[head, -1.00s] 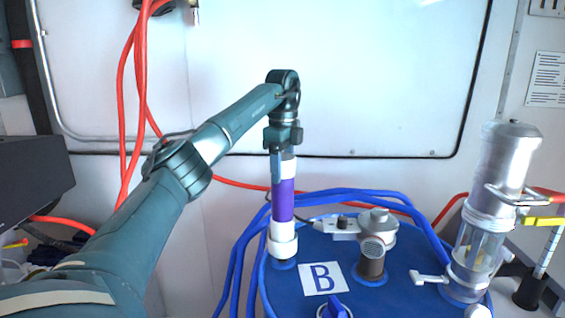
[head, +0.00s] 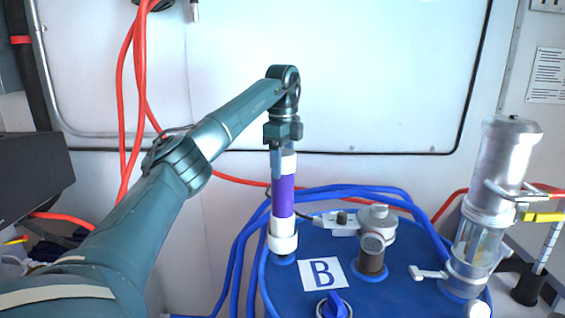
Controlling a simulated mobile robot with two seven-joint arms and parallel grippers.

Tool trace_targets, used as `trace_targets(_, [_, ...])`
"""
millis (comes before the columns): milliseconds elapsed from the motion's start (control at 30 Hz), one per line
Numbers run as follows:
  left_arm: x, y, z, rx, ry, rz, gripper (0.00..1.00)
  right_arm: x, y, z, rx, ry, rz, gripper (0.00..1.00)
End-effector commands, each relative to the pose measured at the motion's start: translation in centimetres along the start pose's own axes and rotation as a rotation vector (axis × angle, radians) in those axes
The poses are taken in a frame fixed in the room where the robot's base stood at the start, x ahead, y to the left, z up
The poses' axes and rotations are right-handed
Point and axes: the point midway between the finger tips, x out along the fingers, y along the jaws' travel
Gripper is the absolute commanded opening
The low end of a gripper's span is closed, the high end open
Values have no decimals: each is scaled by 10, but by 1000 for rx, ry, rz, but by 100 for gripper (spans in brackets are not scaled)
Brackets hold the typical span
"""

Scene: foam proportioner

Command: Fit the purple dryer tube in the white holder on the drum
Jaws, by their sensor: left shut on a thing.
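The purple dryer tube (head: 283,198) has white ends and stands upright over the left part of the blue drum (head: 385,270). My left gripper (head: 283,160) is shut on its white top end from above. The white holder (head: 283,238) is on the drum, directly below the purple part. The tube's lower end meets or enters the holder; I cannot tell how deeply it sits. My right gripper is out of view.
Blue hoses (head: 240,260) curve around the drum. A metal and glass cylinder (head: 490,200) stands at the right.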

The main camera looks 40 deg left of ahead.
Motion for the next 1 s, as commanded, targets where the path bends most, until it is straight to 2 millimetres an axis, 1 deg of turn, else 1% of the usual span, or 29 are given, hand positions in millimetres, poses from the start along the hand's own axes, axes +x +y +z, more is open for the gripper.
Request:
trace_targets(233, [0,0,0,0,1,-2,3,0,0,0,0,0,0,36])
trace_targets(767, [11,0,0,0,1,-2,3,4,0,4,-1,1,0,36])
trace_targets(800, [10,0,0,0,1,-2,58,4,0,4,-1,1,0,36])
trace_targets(900, [10,0,0,0,1,-2,65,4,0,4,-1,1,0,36])
trace_targets(1000, [10,0,0,0,1,-1,65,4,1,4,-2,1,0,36])
